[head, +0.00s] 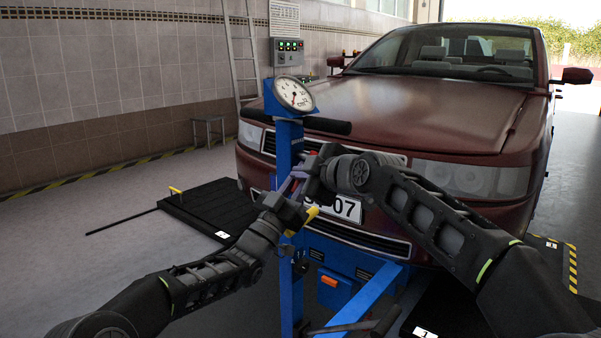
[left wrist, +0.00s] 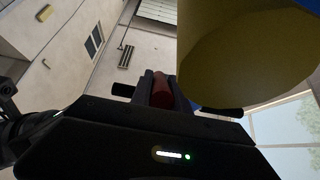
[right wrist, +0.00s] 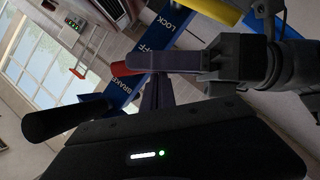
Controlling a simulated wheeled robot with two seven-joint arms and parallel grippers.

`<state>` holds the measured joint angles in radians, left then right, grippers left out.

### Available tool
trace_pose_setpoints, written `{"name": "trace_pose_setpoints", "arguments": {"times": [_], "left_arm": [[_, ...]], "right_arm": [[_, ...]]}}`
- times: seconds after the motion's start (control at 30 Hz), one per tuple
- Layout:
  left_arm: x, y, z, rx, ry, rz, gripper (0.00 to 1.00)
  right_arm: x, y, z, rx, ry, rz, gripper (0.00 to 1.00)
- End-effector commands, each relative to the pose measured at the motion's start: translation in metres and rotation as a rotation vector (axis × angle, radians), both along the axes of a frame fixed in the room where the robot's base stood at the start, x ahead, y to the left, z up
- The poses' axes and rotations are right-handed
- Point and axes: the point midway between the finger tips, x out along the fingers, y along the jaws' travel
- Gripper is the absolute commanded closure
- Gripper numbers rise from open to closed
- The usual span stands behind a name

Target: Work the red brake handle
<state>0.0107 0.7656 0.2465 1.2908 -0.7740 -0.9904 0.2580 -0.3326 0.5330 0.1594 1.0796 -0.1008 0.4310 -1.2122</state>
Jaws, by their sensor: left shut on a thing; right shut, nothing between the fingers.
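The red brake handle (left wrist: 160,92) sits between the fingers of my left gripper (left wrist: 160,88) in the left wrist view. Its red end (right wrist: 130,68) shows beside the blue plate lettered BRAKE in the right wrist view, projecting past the left gripper's fingers (right wrist: 188,62). In the head view my left gripper (head: 294,189) is at the front of the blue post (head: 284,147), and the handle is mostly hidden by the grippers. My right gripper (right wrist: 155,92) is shut and empty, its fingertips close to the left fingers and handle; I cannot tell whether they touch.
A black handlebar (head: 326,125) and a dial gauge (head: 294,95) top the post. A yellow lever (head: 312,213) hangs close below the grippers; it looms large in the left wrist view (left wrist: 245,60). A dark red car (head: 400,110) stands close behind.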

Motion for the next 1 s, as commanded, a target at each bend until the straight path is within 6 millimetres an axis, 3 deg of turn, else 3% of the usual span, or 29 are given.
{"name": "trace_pose_setpoints", "arguments": {"times": [0.03,0.17,0.2,0.43,0.77,1.0], "left_arm": [[-0.001,0.0,0.0,-0.001,-0.001,-0.001,1.0],[-0.001,0.0,0.0,-0.003,-0.003,-0.001,1.0],[-0.001,0.0,0.0,-0.003,-0.003,-0.001,0.77],[-0.002,0.0,0.003,-0.004,-0.009,-0.001,0.58],[-0.003,0.0,0.007,-0.005,-0.012,-0.003,0.57],[-0.004,0.001,0.014,0.026,0.029,-0.002,0.57]], "right_arm": [[0.004,-0.007,-0.009,-0.012,0.011,-0.011,1.0],[0.006,-0.008,-0.011,-0.015,0.013,-0.014,1.0],[0.006,-0.009,-0.012,-0.016,0.014,-0.015,1.0],[0.006,-0.009,-0.012,-0.015,0.015,-0.015,1.0],[0.005,-0.008,-0.01,-0.015,0.015,-0.013,1.0],[0.005,-0.007,0.01,-0.014,0.014,-0.013,1.0]]}}
